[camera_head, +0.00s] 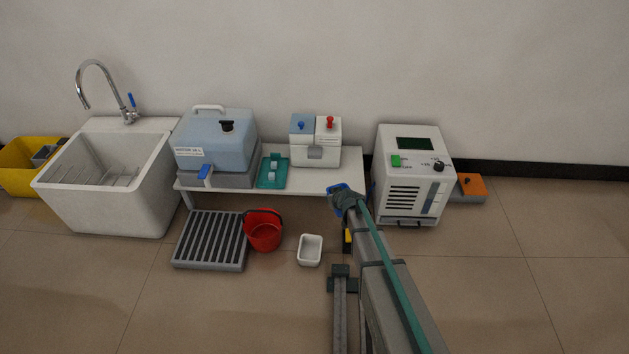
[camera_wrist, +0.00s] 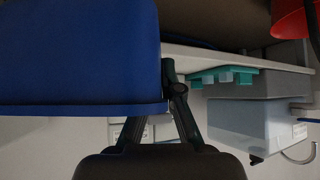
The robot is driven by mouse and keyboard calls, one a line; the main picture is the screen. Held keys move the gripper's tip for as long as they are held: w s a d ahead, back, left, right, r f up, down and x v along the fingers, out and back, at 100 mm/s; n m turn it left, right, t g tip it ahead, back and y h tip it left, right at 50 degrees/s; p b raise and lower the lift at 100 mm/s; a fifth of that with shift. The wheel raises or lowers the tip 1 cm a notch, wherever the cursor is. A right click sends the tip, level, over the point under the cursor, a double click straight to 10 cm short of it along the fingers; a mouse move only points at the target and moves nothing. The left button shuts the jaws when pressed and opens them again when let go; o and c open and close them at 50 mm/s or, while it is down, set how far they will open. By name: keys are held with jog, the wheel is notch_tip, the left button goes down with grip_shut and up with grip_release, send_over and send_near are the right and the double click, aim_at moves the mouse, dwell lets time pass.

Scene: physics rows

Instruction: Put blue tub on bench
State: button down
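The blue tub (camera_wrist: 80,55) fills the upper left of the wrist view, close to the camera. In the head view only a small part of the blue tub (camera_head: 335,188) shows beside my gripper (camera_head: 347,200), near the front right end of the white bench (camera_head: 348,160). The bench edge (camera_wrist: 240,62) also runs behind the tub in the wrist view. Whether the tub touches the bench cannot be told.
The bench holds a blue-grey water container (camera_head: 215,142), a teal tray (camera_head: 272,172) and a white box with blue and red knobs (camera_head: 316,150). Its right end looks bare. A white machine (camera_head: 405,180) stands right of it. A red bucket (camera_head: 264,232) and white bin (camera_head: 310,250) stand in front.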

jog(key=s+a+r+n+g+y, duration=0.2)
jog(key=s+a+n+g+y, duration=0.4)
jog(key=a+n, duration=0.5)
jog(key=w+d+b, duration=0.1)
jog(key=w, duration=0.4)
jog(key=w+d+n+g+b, duration=0.1)
jog(key=w+b, duration=0.1)
jog(key=w, duration=0.3)
jog(key=w+d+n+b, duration=0.1)
jog(key=w, duration=0.5)
jog(key=shift+w+r+b, duration=0.15)
jog(key=shift+w+b, duration=0.2)
jog(key=shift+w, duration=0.25)
jog(key=shift+w+d+f+b, duration=0.1)
jog(key=shift+w+f+b, duration=0.15)
jog(key=shift+f+b, duration=0.5)
jog(key=shift+w+f+b, duration=0.25)
jog(key=shift+f+b, duration=0.2)
jog(key=shift+f, duration=0.55)
jog(key=shift+f, duration=0.15)
jog(key=c, duration=1.3)
grip_release()
